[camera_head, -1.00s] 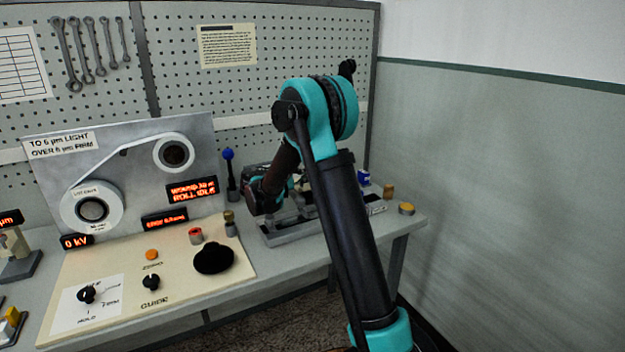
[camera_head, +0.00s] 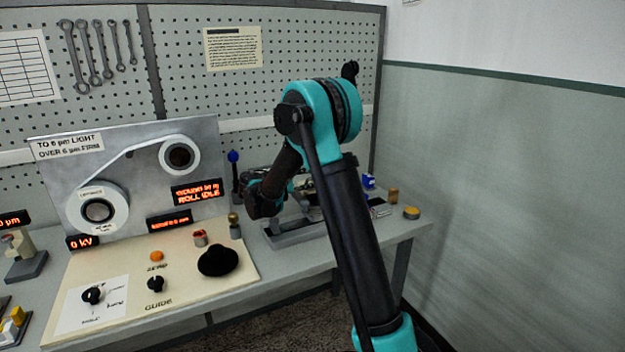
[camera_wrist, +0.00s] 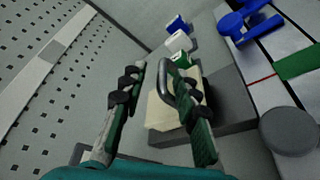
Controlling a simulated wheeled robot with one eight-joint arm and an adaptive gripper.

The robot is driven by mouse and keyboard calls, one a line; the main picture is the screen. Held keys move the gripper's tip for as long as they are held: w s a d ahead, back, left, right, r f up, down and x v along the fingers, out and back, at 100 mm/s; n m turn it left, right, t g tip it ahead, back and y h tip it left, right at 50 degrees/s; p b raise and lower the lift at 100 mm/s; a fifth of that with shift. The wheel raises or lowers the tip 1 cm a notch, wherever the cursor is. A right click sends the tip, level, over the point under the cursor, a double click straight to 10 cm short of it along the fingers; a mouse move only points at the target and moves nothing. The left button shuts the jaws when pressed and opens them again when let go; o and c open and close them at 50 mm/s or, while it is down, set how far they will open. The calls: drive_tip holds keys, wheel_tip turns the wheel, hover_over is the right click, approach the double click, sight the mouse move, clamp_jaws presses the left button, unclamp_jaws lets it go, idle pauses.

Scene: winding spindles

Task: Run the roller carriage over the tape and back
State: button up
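In the wrist view a cream block (camera_wrist: 160,112) with a metal loop handle (camera_wrist: 165,76) sits at a grey fixture; it looks like the roller carriage, but I cannot be sure. My gripper (camera_wrist: 156,78) is open, its fingers on either side of the handle and part of the block. The handle is close to the right finger; contact is unclear. A pale track (camera_wrist: 262,88) with a red line and a green strip (camera_wrist: 298,62) lies to the right; I cannot tell which part is the tape. In the head view my arm hides much of the grey fixture (camera_head: 290,236).
Small blue, white and green items stand beyond the fingertips. In the head view, the control panel (camera_head: 190,288) with knobs is left of the fixture. A pegboard (camera_head: 300,50) stands behind.

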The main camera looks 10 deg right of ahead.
drive_tip(key=v, duration=1)
